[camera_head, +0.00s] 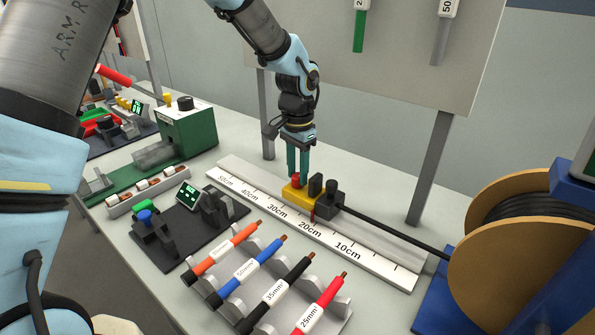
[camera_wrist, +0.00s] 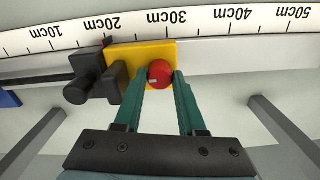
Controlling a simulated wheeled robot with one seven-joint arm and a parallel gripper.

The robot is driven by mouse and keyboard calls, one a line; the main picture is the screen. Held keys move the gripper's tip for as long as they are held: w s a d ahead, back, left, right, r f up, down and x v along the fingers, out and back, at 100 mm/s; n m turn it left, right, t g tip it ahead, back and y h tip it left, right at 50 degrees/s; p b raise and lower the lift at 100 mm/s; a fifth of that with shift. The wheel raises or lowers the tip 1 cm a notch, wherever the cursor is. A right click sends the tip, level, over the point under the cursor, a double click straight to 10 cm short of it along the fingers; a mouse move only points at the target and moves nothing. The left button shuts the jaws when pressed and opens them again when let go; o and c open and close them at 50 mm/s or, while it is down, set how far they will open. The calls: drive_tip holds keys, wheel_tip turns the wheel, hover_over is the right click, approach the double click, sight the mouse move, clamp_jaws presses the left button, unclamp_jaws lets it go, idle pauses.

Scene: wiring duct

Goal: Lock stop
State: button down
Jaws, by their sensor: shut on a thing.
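The stop is a yellow block (camera_head: 297,196) with a red knob (camera_head: 296,180) on top, sitting on the ruled rail. In the wrist view the yellow block (camera_wrist: 140,62) lies between roughly the 20cm and 30cm marks, and the red knob (camera_wrist: 159,75) is between my green fingertips. My gripper (camera_head: 298,172) comes down from above and is shut on the red knob. A black clamp (camera_head: 329,202) with a dark knob sits right beside the block. My gripper also shows in the wrist view (camera_wrist: 160,84).
The white ruler (camera_head: 345,246) runs along the rail. A black cable (camera_head: 395,230) leads from the clamp to a wooden reel (camera_head: 505,250). Several coloured cable samples (camera_head: 268,275) lie in front. A board (camera_head: 400,50) on posts stands behind.

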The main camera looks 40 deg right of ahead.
sight(298, 175)
drive_tip(key=c, duration=0.5)
unclamp_jaws()
wheel_tip(298, 175, up, 11)
drive_tip(key=b, duration=0.2)
drive_tip(key=shift+b, duration=0.3)
drive_tip(key=shift+f, duration=0.1)
drive_tip(key=w+a+f+n, duration=0.2)
drive_tip(key=w+a+n, duration=0.2)
drive_tip(key=a, duration=0.7)
drive_tip(key=w+a+f+n, duration=0.1)
drive_tip(key=w+a+n, duration=0.3)
drive_tip(key=a, duration=0.8)
drive_tip(key=s+a+f+n, duration=0.1)
drive_tip(key=s+a+n, duration=0.1)
drive_tip(key=a, duration=0.8)
drive_tip(key=s+a+f+n+t, duration=0.1)
drive_tip(key=a+n, duration=0.4)
drive_tip(key=a, duration=0.5)
drive_tip(key=shift+s+f+n+t, duration=0.3)
drive_tip(key=shift+s+f, duration=0.25)
drive_tip(key=shift+s, duration=0.45)
